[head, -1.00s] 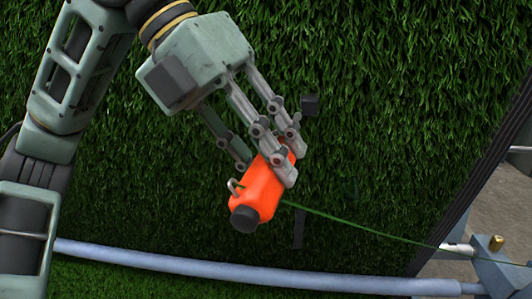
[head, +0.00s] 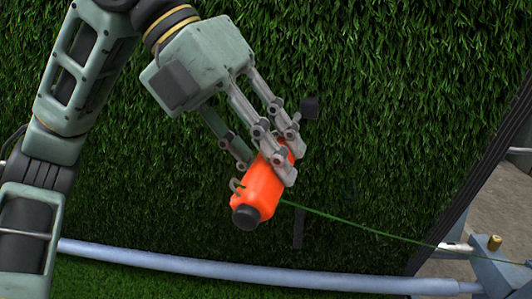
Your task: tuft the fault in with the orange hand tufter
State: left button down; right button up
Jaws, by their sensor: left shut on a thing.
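A green yarn (head: 360,225) runs from the tufter to the lower right. The tufter's far end is hidden behind the fingers, so I cannot tell if it touches the turf. A dark narrow strip (head: 298,228) shows below the tufter; I cannot tell whether it is the fault. My right gripper is out of view.
A pale blue-grey tube (head: 250,274) crosses the bottom of the turf. A metal fitting with a brass knob (head: 494,243) stands at the lower right. A dark edge (head: 460,205) bounds the turf at right, with grey floor beyond. A small dark block (head: 309,107) shows beside the fingers.

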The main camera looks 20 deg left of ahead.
pick_arm(q)
jog(key=shift+w+a+r+p, duration=0.25)
jog(key=shift+w+p, duration=0.3)
jog(key=shift+w, duration=0.15)
jog(key=shift+w+a+r+p, duration=0.1)
jog(key=shift+w+r+p, duration=0.15)
jog(key=shift+w+p, duration=0.35)
jog(key=shift+d, duration=0.1)
jog(key=shift+w+d+p, duration=0.25)
jog(key=shift+d+p, duration=0.05)
jog(key=shift+d, duration=0.55)
jog(key=shift+w+d+r+p, duration=0.1)
jog(key=shift+w+d+p, duration=0.1)
jog(key=shift+d+p, duration=0.35)
jog(key=shift+d, duration=0.2)
jog(key=shift+s+a, duration=0.15)
jog(key=shift+a, duration=0.65)
jog(key=shift+s+a, duration=0.2)
jog(key=shift+a, duration=0.3)
jog(key=shift+s+a, duration=0.15)
jog(key=shift+a, duration=0.35)
